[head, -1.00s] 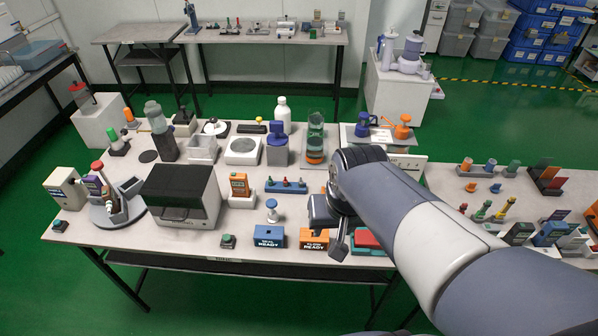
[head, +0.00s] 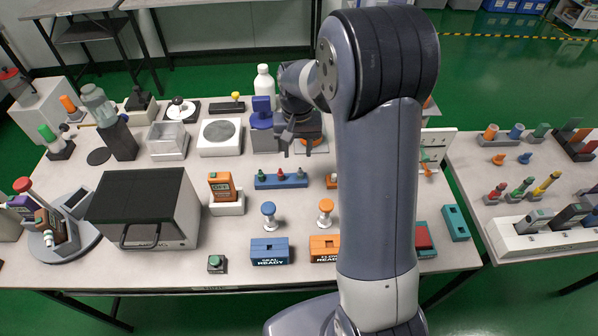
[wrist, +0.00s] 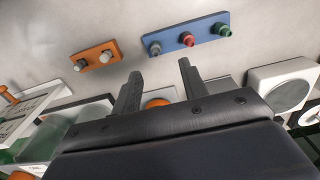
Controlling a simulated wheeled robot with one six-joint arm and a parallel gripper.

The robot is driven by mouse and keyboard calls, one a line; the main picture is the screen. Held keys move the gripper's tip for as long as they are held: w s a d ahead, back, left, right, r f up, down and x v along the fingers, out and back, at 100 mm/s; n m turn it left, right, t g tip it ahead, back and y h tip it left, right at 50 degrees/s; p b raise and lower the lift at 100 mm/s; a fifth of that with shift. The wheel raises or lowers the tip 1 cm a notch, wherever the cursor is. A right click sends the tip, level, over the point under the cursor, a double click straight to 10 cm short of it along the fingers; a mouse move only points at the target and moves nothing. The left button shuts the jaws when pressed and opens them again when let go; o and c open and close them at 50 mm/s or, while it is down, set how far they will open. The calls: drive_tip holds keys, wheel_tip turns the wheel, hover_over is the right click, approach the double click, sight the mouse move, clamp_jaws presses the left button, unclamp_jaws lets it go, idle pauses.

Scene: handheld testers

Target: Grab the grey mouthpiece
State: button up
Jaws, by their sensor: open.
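A blue rack (head: 281,181) on the near table holds a row of small mouthpieces. The wrist view shows the rack (wrist: 194,37) with a grey mouthpiece (wrist: 154,48), a red one (wrist: 187,40) in the middle and a green one (wrist: 222,29). An orange block (wrist: 95,56) beside it carries two pale grey pieces (wrist: 105,57). In the head view my arm partly hides this block (head: 331,182). My gripper (head: 297,145) is open and empty, above the table and behind the rack. In the wrist view its fingertips (wrist: 159,70) point toward the rack, apart from it.
An orange tester (head: 221,186) stands left of the rack. Blue-topped (head: 268,213) and orange-topped (head: 325,211) knobs stand in front. A grey box (head: 147,208), a round-plate scale (head: 219,137) and a white bottle (head: 264,88) stand around. Bare table lies around the rack.

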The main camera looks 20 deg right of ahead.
sight(300, 169)
wheel_tip(300, 169, down, 3)
drive_tip(key=shift+f, duration=0.15)
drive_tip(key=f, duration=0.4)
drive_tip(key=shift+s+d+f+p, duration=0.1)
drive_tip(key=shift+d+p, duration=0.2)
drive_tip(key=shift+d, duration=0.1)
drive_tip(key=shift+f, duration=0.55)
drive_tip(key=shift+c, duration=0.4)
clamp_jaws()
